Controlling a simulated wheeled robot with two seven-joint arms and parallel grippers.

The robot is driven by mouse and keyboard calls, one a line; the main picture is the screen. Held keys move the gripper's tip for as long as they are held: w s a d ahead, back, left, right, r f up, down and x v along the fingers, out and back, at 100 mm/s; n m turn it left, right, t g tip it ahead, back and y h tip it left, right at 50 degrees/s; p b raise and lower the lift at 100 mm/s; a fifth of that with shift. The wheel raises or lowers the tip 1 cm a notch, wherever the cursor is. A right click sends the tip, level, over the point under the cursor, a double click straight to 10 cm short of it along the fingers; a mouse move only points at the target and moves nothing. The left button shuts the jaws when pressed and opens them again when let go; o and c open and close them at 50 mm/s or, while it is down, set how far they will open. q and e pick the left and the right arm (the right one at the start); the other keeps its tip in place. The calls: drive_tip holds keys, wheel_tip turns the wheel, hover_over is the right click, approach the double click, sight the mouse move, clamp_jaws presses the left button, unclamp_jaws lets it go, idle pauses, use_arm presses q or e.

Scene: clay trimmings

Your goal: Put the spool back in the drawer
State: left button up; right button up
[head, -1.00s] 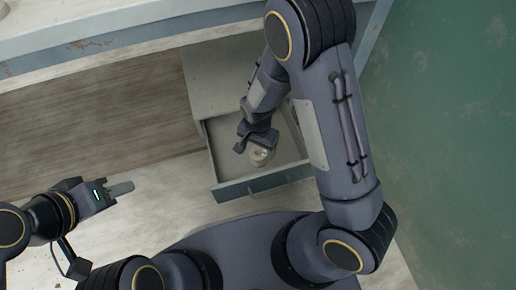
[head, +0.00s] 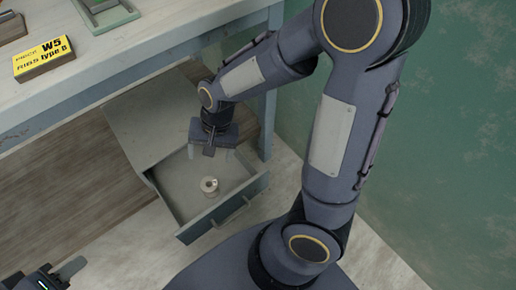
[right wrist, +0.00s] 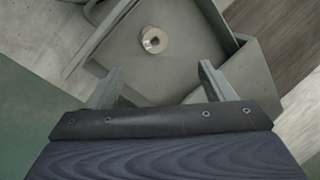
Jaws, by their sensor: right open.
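The small pale spool (head: 209,186) sits inside the open drawer (head: 176,172), on its floor. It also shows in the right wrist view (right wrist: 154,40), apart from the fingers. The drawer is pulled out of a grey cabinet under the table. My right gripper (head: 210,151) is open and empty, above the back part of the drawer, clear of the spool. Its two spread fingers show in the right wrist view (right wrist: 160,70). My left gripper (head: 70,270) is at the lower left corner, partly cut off; its jaw opening cannot be made out.
The worktable (head: 150,50) stands above the cabinet (head: 140,125). On it are a yellow and black box (head: 44,58) and a green frame (head: 105,12). A green wall (head: 450,150) is at the right. Floor is clear in front of the drawer.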

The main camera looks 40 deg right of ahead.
drive_tip(key=s+d+r+n+t+y, duration=0.1)
drive_tip(key=s+d+r+n+t, duration=0.3)
drive_tip(key=s+r, duration=0.7)
drive_tip(key=shift+s+d+r+n+t, duration=0.35)
drive_tip(key=shift+s+d+n, duration=0.35)
drive_tip(key=shift+s+d, duration=0.4)
